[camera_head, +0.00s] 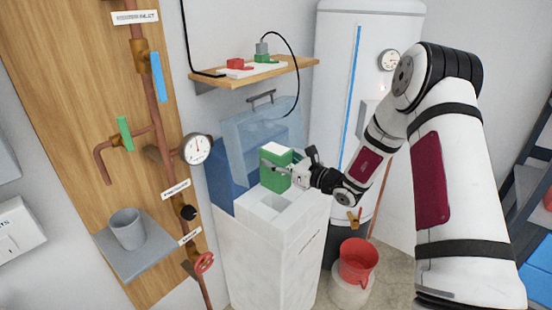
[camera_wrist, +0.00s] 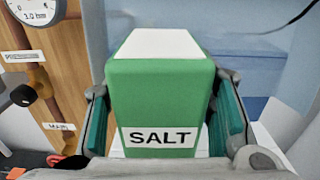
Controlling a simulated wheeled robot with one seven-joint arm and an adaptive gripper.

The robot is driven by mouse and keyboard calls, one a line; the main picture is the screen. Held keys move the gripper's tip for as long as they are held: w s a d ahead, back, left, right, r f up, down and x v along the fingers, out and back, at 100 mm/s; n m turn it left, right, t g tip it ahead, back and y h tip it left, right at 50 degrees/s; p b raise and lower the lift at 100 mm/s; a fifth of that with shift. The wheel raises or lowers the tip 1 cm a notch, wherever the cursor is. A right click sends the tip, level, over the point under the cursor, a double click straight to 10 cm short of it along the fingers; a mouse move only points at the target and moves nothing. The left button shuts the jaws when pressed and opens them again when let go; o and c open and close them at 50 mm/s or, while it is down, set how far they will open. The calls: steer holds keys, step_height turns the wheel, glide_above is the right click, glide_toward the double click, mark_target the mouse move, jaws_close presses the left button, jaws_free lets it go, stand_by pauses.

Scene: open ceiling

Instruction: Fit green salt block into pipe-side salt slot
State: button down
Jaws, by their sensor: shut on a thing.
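The green salt block (camera_head: 275,178), with a white top and a "SALT" label, is held upright between the fingers of my gripper (camera_head: 283,166). In the wrist view the block (camera_wrist: 160,95) fills the space between both finger pads of the gripper (camera_wrist: 163,115). In the head view the block appears over the back part of the white softener cabinet (camera_head: 265,250). A pale open slot (camera_head: 267,205) shows in the cabinet top in front of the block. The block's lower end hides part of the top, so I cannot tell its height above it.
A raised translucent blue lid (camera_head: 240,140) stands behind the block. A gauge (camera_head: 197,149) and copper pipes (camera_head: 160,110) are on the left. A wooden shelf (camera_head: 270,74) hangs above. A red bucket (camera_head: 357,262) stands to the right of the cabinet.

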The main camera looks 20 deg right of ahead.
mark_target(277, 191)
steer(key=shift+w+f+b, duration=0.1)
steer(key=shift+f+b, duration=0.9)
steer(key=shift+f, duration=1.5)
steer(key=shift+f+b, duration=1.55)
steer(key=shift+f, duration=2.05)
stand_by(0.4)
steer(key=c, duration=0.6)
jaws_free()
steer(key=shift+c, duration=0.2)
